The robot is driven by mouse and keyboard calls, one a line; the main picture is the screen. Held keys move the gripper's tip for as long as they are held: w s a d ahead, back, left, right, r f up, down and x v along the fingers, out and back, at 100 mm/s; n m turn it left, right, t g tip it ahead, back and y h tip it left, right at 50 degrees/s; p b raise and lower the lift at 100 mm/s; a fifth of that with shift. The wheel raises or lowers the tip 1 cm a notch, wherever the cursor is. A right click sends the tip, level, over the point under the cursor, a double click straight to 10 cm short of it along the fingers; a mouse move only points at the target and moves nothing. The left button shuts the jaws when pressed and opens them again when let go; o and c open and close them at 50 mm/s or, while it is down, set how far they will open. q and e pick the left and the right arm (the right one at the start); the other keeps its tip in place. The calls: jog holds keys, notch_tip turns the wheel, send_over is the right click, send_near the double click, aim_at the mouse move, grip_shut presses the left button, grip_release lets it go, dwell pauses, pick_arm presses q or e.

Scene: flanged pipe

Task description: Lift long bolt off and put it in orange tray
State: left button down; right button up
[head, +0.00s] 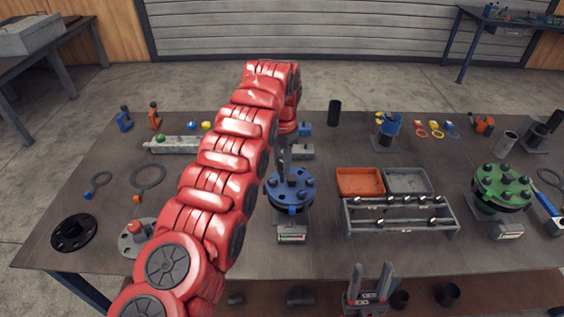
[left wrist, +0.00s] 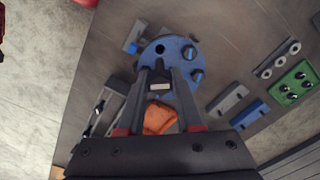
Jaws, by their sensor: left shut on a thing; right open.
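The blue flange (head: 290,190) with dark bolts round its face stands near the middle of the table. It also shows in the left wrist view (left wrist: 172,62), with several dark bolts and a dark hole. My left gripper (head: 285,160) reaches down over its far side, shut on a bolt there; the fingers (left wrist: 168,74) largely hide it, and I cannot tell how far it is out of the flange. The orange tray (head: 360,182) lies to the right of the flange and looks empty. My right gripper (head: 371,272) is open and empty at the table's front edge.
A grey tray (head: 407,181) adjoins the orange one. A metal rack (head: 400,226) with bolts stands in front of both. A green flange (head: 501,187) is at the right. A black disc (head: 74,233) and rings lie at the left. My left arm hides part of the table.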

pick_arm(q)
jog(key=shift+r+p, duration=1.4)
jog(key=shift+r, duration=0.25)
